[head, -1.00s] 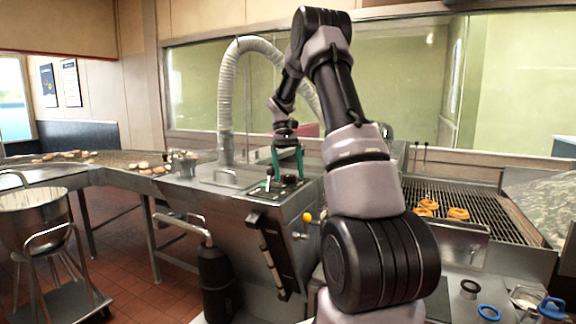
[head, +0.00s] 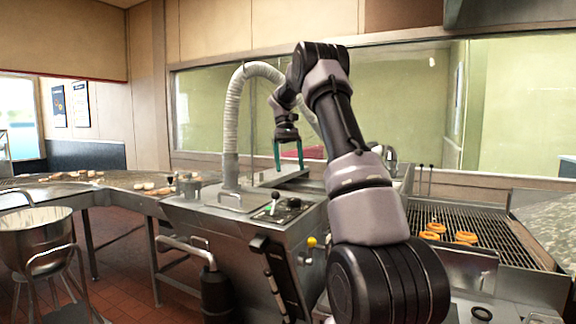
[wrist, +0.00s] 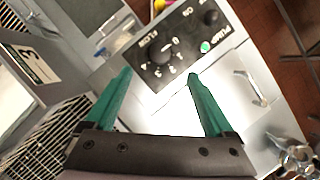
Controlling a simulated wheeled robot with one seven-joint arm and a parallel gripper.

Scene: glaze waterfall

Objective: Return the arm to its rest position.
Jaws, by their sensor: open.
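My gripper (head: 289,168) hangs with its fingers pointing down above the steel machine, near the foot of the white hose. Its two green fingers are apart, with nothing between them. In the wrist view the open green fingers (wrist: 158,78) point toward a black control panel (wrist: 177,47) with a knob, a dial scale and a lit green button. The same panel (head: 284,209) shows in the head view below the gripper, and the fingers look clear of it. My arm is bent, rising from the lower right and reaching forward.
A white corrugated hose (head: 231,130) rises behind the machine (head: 185,213). A wire rack (head: 487,238) with several orange-brown rings lies to the right. A steel bowl (head: 35,242) on a stand is at the left. A long steel table with several pastries stands behind it. A window spans the back wall.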

